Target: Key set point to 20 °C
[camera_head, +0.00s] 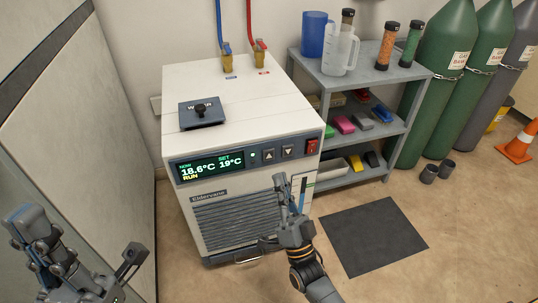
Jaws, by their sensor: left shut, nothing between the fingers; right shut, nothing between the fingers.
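The white Eldervane chiller (240,115) stands against the wall. Its green-lit display (210,167) reads NOW 18.6°C, SET 19°C and RUN. To the right of the display are an up-arrow key (269,155), a down-arrow key (288,151) and a red switch (311,146). My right gripper (281,192) is shut and empty, pointing up in front of the chiller's front, below the arrow keys; I cannot tell whether it touches the panel. My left gripper (82,245) is at the lower left, away from the chiller, partly seen.
A grey shelf (345,83) with jugs and coloured boxes stands right of the chiller. Green gas cylinders (440,80) and an orange cone (520,143) are further right. A dark mat (375,236) lies on open floor. A pale panel (80,120) rises at left.

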